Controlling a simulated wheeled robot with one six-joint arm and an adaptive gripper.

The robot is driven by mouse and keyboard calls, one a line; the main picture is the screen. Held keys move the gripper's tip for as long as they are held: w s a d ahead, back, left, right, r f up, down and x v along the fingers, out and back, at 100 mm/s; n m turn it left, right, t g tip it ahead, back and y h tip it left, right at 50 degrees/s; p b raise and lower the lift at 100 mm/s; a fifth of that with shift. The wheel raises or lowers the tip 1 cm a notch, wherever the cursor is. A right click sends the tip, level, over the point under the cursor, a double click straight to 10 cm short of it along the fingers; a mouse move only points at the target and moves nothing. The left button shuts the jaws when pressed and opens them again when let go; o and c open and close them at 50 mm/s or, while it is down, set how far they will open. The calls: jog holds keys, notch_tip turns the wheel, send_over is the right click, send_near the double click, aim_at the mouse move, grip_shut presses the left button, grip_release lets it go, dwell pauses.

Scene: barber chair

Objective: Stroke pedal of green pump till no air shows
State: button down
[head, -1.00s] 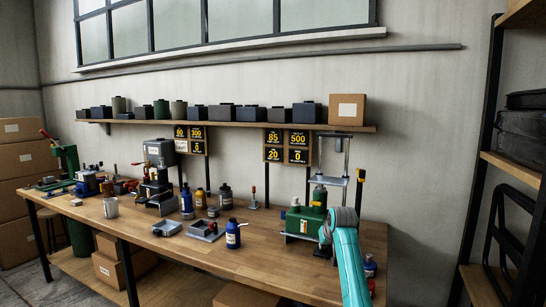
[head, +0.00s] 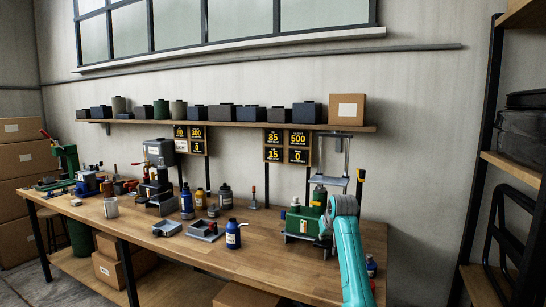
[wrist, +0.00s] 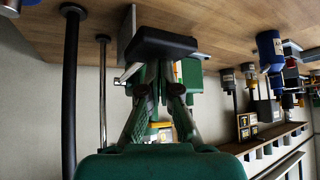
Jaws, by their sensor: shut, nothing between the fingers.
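The green pump (head: 300,222) stands on a grey base at the right end of the bench in the head view, with green cylinders on top. My arm's end covers its right side, and my gripper is hidden there. In the wrist view, which looks upside down, my gripper (wrist: 160,88) is shut with nothing held. A black block (wrist: 158,43), possibly the pedal pad, lies just beyond the fingertips. I cannot tell whether they touch. Green pump parts (wrist: 193,75) show behind. The lower-left number panel (head: 274,154) on the wall reads 15.
A press frame (head: 346,158) with a yellow-tipped black post (head: 360,182) stands behind the pump. The bench front (head: 275,270) is clear. A shelf rack (head: 480,170) stands at the right.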

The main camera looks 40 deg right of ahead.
dwell(0.4)
dwell(1.4)
dwell(0.4)
notch_tip(320, 180, down, 6)
jog(key=shift+r, duration=3)
jog(key=shift+d+r, duration=0.15)
jog(key=shift+r, duration=2.95)
jog(key=shift+w, duration=0.1)
